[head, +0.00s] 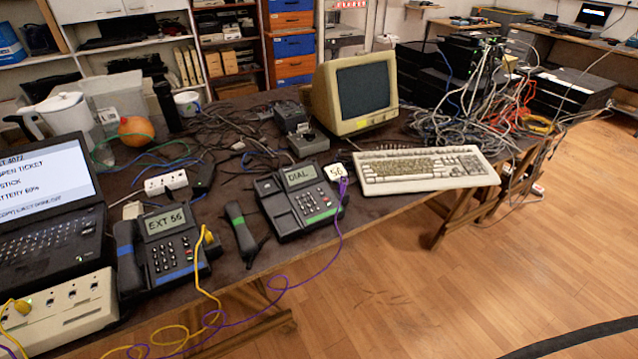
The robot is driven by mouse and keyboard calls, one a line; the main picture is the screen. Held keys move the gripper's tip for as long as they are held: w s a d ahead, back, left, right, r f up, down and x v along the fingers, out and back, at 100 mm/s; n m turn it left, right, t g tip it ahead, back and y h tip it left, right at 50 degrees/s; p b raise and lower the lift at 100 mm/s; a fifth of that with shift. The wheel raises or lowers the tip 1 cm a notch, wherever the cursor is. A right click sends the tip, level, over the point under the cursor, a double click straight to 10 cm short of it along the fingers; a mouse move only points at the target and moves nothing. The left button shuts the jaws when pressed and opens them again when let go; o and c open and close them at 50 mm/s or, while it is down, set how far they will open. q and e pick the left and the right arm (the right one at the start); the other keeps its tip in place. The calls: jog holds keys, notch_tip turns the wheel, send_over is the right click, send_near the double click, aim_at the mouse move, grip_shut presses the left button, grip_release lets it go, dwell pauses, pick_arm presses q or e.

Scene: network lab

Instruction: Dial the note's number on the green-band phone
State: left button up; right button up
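The green-band phone (318,213) sits on the table in the middle of the head view. Its screen (300,177) reads "DIAL", and its dark keypad (309,201) faces up. A handset with a green patch (240,219) lies off the phone, on the table to its left. A small white note (334,172) reading "56" is at the phone's upper right corner; whether it is stuck to the phone, I cannot tell. A purple cable (340,223) runs from the phone's right side. Neither of my grippers is in view.
A blue-band phone (183,272) showing "EXT 56" stands to the left, its handset (129,259) in place. A laptop (50,235), power strip (166,182), keyboard (425,170) and monitor (357,95) surround the phones. Cables hang over the front edge; the wooden floor (430,290) is largely clear.

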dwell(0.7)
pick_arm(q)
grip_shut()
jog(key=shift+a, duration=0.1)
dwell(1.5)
